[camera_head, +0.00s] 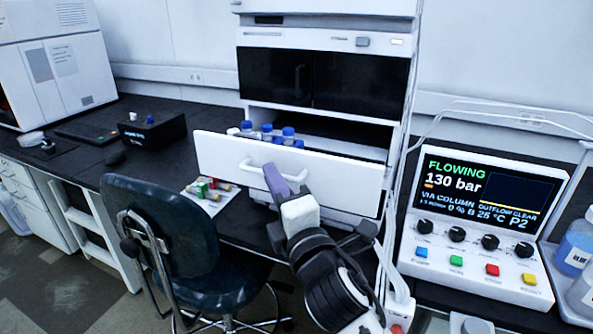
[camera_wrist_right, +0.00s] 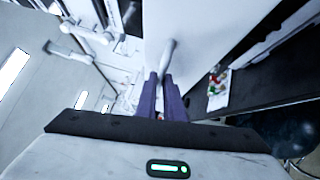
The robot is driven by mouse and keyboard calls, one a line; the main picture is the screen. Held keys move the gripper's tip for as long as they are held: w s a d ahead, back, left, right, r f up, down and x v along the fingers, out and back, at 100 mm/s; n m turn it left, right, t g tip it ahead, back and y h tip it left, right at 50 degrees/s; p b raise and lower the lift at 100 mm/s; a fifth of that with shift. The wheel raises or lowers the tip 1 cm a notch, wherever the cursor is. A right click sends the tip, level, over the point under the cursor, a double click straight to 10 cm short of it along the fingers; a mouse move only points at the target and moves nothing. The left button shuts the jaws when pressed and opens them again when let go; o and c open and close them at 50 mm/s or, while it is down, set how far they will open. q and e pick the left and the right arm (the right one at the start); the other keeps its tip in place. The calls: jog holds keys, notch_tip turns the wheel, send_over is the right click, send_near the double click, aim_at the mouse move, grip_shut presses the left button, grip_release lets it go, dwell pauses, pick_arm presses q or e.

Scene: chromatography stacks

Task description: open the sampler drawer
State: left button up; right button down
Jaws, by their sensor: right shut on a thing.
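The sampler drawer (camera_head: 225,156) is a white-fronted drawer in the white instrument stack, and it stands pulled out. Blue-capped bottles (camera_head: 267,134) show inside it behind the front. Its white curved handle (camera_head: 255,166) is on the drawer front. My right gripper (camera_head: 275,180) has purple fingers at the right part of the handle. In the right wrist view the fingers (camera_wrist_right: 164,97) are shut on the grey-white handle (camera_wrist_right: 167,58), with the drawer front (camera_wrist_right: 200,25) beyond. My left gripper is not in view.
A controller (camera_head: 480,225) reading FLOWING 130 bar stands right of the stack, with bottles (camera_head: 575,245) at the far right. A dark chair (camera_head: 165,225) stands in front of the bench at left. A small tray (camera_head: 207,207) with coloured vials lies below the drawer.

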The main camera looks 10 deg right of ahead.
jog(key=shift+s, duration=0.1)
jog(key=c, duration=1.9)
grip_release()
jog(key=shift+o, duration=0.2)
jog(key=v, duration=1)
jog(key=shift+s+b, duration=0.15)
jog(key=shift+b, duration=0.2)
jog(key=shift+d, duration=0.1)
jog(key=s+d+f+m+g+h, duration=0.1)
jog(key=s+d+f+m+g, duration=0.3)
jog(key=f, duration=0.6)
jog(key=s+d+f+m+g, duration=0.15)
jog(key=f+m, duration=0.35)
jog(key=f, duration=0.6)
jog(key=s+d+f+m+g+h, duration=0.15)
jog(key=s+f+m, duration=0.3)
jog(key=f, duration=0.55)
jog(key=s+d+f+m+g, duration=0.3)
jog(key=s+d+f+m, duration=0.1)
jog(key=s+f+m, duration=0.3)
notch_tip(320, 180, down, 3)
jog(key=s, duration=0.2)
jog(key=shift+s, duration=0.35)
